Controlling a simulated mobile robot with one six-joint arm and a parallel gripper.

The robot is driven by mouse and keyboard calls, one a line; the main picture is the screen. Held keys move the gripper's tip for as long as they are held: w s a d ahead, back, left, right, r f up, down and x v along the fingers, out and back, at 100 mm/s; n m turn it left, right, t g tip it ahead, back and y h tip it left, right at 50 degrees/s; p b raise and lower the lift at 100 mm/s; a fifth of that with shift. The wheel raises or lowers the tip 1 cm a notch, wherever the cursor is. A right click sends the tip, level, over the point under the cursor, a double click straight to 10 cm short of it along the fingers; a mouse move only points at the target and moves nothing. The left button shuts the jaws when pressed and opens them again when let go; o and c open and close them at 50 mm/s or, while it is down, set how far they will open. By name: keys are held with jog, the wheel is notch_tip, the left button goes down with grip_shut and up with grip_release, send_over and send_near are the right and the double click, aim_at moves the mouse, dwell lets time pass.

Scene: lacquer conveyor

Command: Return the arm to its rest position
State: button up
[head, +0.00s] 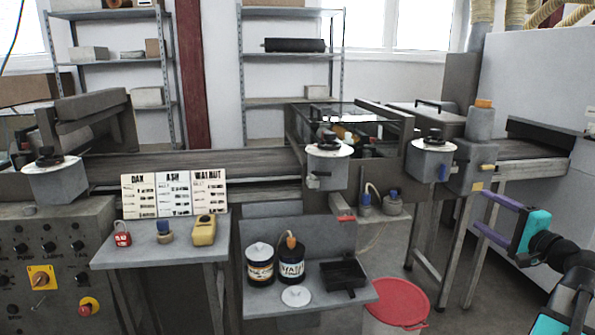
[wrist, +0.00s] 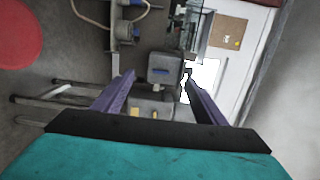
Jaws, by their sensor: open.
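My gripper (head: 480,215) is at the right side of the head view, with its two purple fingers pointing left toward the conveyor. In the wrist view my gripper (wrist: 157,82) shows its purple fingers spread apart with nothing held between them. The arm reaches in from the lower right edge of the head view. The fingers are close in the picture to the grey post with an orange top (head: 481,135); whether they touch it I cannot tell.
A conveyor (head: 210,163) runs across the view. A low table (head: 175,245) holds a padlock, a small jar and a yellow meter. A shelf (head: 330,300) holds two labelled cans and a black tray. A red-lidded bin (head: 400,303) stands on the floor.

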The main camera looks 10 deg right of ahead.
jog(key=w+a+f+n+g+y+p, duration=0.1)
jog(key=w+a+f+g+y+p, duration=0.15)
jog(key=w+a+f, duration=0.7)
jog(key=w+a+f+n+g+y+p, duration=0.1)
jog(key=w+a+f+y+p, duration=0.35)
jog(key=a, duration=0.75)
jog(key=s+a+f+n+g+y+p, duration=0.15)
jog(key=a+f+g, duration=0.25)
jog(key=a+f, duration=0.75)
jog(key=s+a+f+n+g+p, duration=0.1)
jog(key=a+f+n+g, duration=0.15)
jog(key=a+f, duration=0.85)
jog(key=s+a+f+n+g+h+p, duration=0.15)
jog(key=s+a+f+g, duration=0.25)
jog(key=s+a+f, duration=0.45)
jog(key=s+a+f+n+g+p, duration=0.3)
jog(key=s+a+f+g, duration=0.25)
jog(key=s, duration=0.55)
jog(key=s+f+n+g+h+p, duration=0.15)
jog(key=s+f+n+h, duration=0.35)
jog(key=s, duration=0.8)
jog(key=s+d+f+n+g+h, duration=0.2)
jog(key=s+d, duration=0.2)
jog(key=d, duration=0.5)
jog(key=shift+s+b, duration=0.15)
jog(key=shift+b, duration=0.15)
jog(key=shift+d, duration=0.1)
